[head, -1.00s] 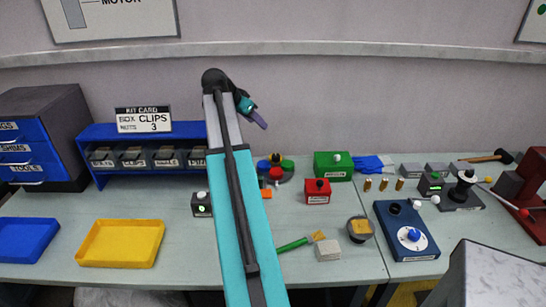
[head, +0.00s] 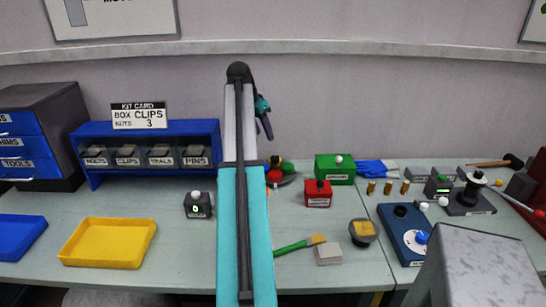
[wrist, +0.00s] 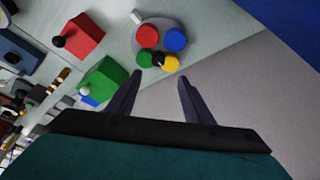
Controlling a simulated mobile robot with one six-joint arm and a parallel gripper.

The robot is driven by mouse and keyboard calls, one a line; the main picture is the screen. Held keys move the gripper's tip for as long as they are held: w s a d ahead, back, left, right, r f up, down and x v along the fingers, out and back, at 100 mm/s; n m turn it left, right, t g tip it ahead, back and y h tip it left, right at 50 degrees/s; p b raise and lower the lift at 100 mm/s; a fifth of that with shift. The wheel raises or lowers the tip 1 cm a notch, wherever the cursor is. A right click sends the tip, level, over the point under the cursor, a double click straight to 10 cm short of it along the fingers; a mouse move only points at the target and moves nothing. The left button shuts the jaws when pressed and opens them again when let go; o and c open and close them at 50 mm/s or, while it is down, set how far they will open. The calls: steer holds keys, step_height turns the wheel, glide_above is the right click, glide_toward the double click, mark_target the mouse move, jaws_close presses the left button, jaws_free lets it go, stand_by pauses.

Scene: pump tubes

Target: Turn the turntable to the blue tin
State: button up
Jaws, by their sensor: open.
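The turntable (wrist: 161,18) is a grey disc on the bench, seen from above in the wrist view. It carries a blue tin (wrist: 175,40), a red tin (wrist: 147,37), a yellow tin (wrist: 171,62) and a green tin (wrist: 144,58). A black knob shows between the yellow and green tins, and a white piece stands at the rim. In the head view my arm hides much of the turntable. My gripper (wrist: 160,79) is open and empty, its fingers apart from the tins. In the head view my gripper (head: 265,125) hangs above the bench at the back.
A green box (head: 334,168) and a red box (head: 318,194) stand right of the turntable. A small dark box (head: 198,206) stands left of my arm. A brush (head: 300,244) lies in front. The blue bin rack (head: 240,133) stands behind left. A grey block (head: 480,270) fills the lower right.

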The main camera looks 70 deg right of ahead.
mark_target(274, 157)
steer(key=shift+s+d+f, duration=0.15)
steer(key=shift+s, duration=0.05)
steer(key=shift+p+x, duration=1.25)
steer(key=shift+x, duration=5.55)
